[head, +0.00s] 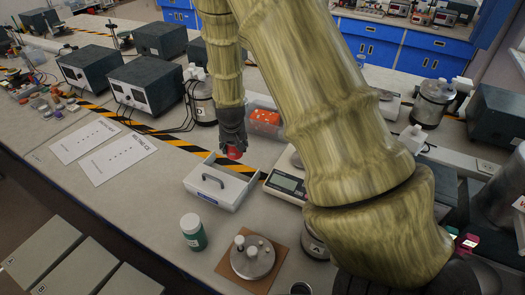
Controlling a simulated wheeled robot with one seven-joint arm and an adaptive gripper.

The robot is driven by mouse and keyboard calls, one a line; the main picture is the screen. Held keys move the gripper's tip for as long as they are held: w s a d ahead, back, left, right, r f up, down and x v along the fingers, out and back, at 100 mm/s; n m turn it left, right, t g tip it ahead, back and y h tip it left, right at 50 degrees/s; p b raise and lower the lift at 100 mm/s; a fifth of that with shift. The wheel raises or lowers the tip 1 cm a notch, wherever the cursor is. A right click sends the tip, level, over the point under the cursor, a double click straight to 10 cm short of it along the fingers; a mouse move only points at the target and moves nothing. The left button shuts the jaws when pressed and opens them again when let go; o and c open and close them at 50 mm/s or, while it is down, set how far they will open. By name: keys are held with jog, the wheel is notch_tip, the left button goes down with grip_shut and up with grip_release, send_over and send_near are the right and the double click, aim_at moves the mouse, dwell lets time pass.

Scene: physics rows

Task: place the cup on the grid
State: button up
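My gripper (233,147) is at the end of my arm, pointing down above the bench near its middle. A small red thing (234,153) shows at its fingertips, perhaps the cup; most of it is hidden by the fingers, and I cannot tell whether they grip it. It appears above or just behind a white box with a dark handle (222,180). I cannot make out a clear grid. Two white printed sheets with small dark marks, a left one (87,139) and a right one (119,158), lie on the bench to the left.
A scale (285,184) stands right of the white box. A clear bin with orange things (264,117) is behind. A green bottle (193,232) and a round metal weight set (252,257) are in front. Grey instruments (146,83) stand at the back left. My arm hides much of the right.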

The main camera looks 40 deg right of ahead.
aim_at(236, 155)
jog(key=shift+d+f, duration=0.2)
jog(key=shift+f, duration=0.1)
notch_tip(236, 155, down, 5)
jog(key=shift+f+p, duration=0.1)
jog(key=shift+p, duration=0.85)
jog(key=shift+s+f+p, duration=0.1)
jog(key=shift+f+p, duration=0.25)
jog(key=shift+f, duration=0.4)
jog(key=shift+f+p, duration=0.4)
jog(key=shift+f, duration=1)
jog(key=shift+f, duration=0.2)
jog(key=o, duration=1)
jog(key=shift+r, duration=0.25)
